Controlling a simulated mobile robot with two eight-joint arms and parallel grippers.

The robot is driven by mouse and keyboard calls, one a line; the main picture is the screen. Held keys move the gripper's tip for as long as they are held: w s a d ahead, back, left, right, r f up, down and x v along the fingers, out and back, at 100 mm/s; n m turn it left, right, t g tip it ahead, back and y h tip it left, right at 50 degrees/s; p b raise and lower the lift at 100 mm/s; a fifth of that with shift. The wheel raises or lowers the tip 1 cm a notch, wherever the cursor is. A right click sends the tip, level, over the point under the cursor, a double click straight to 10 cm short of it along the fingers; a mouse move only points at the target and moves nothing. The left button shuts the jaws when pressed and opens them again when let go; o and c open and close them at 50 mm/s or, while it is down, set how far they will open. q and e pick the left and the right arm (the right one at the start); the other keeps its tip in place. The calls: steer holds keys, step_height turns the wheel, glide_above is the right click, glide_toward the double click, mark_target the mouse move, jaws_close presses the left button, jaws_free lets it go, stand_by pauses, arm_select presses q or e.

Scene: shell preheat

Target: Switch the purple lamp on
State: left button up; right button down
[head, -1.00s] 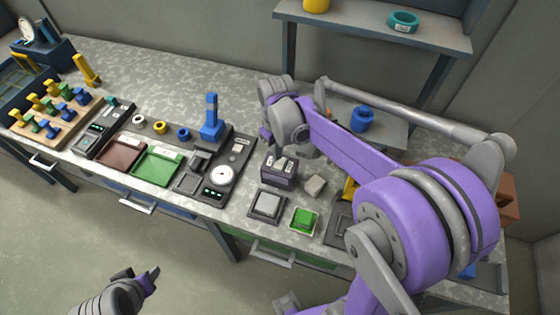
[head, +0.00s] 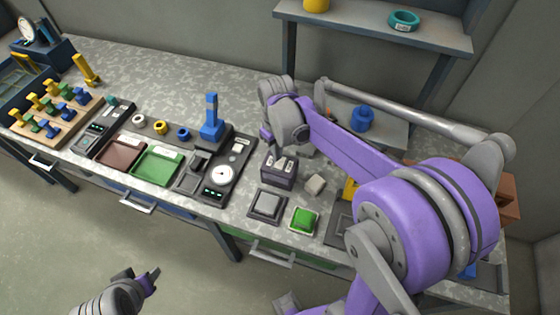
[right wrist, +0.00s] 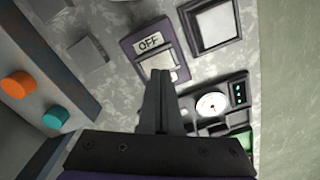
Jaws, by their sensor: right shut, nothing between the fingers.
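A dark purple box (head: 279,172) with pale parts on top stands on the bench in the head view. In the right wrist view the purple box (right wrist: 146,45) carries a white plate reading OFF, with a pale switch piece (right wrist: 158,67) beside it. No lit purple light shows. My right gripper (right wrist: 161,76) is shut and empty, its fingertips over the near edge of the switch piece in the picture; I cannot tell whether they touch. In the head view its fingers are mostly hidden by the wrist. My left gripper (head: 138,275) is low over the floor, away from the bench; its jaw opening is unclear.
A grey square pad (head: 267,205) and a green pad (head: 303,220) lie in front of the purple box. A small grey block (head: 315,183) is to its right. A dial panel (head: 222,176) and blue post (head: 211,118) stand left. A shelf (head: 375,28) is behind.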

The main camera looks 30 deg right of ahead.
arm_select(q)
steer(key=shift+s+f+b, duration=0.2)
steer(key=shift+f+b, duration=0.2)
steer(key=shift+f, duration=0.25)
arm_select(e)
steer(key=shift+f, duration=0.75)
steer(key=shift+r+p, duration=1.8)
steer(key=shift+r, duration=1.75)
arm_select(q)
steer(key=r, duration=0.1)
steer(key=w+r, duration=0.1)
steer(key=r, duration=0.1)
steer(key=w+r, duration=0.1)
steer(key=r, duration=0.1)
arm_select(e)
steer(key=shift+s, duration=0.1)
steer(key=s+a+m+t, duration=0.1)
steer(key=s+a+t, duration=0.2)
steer(key=s, duration=0.3)
steer(key=s+a+f+m+t, duration=0.1)
steer(key=s+a+t, duration=0.1)
steer(key=s, duration=0.5)
steer(key=shift+s+a+t, duration=0.15)
steer(key=shift+a+t, duration=0.25)
steer(key=shift+a, duration=0.5)
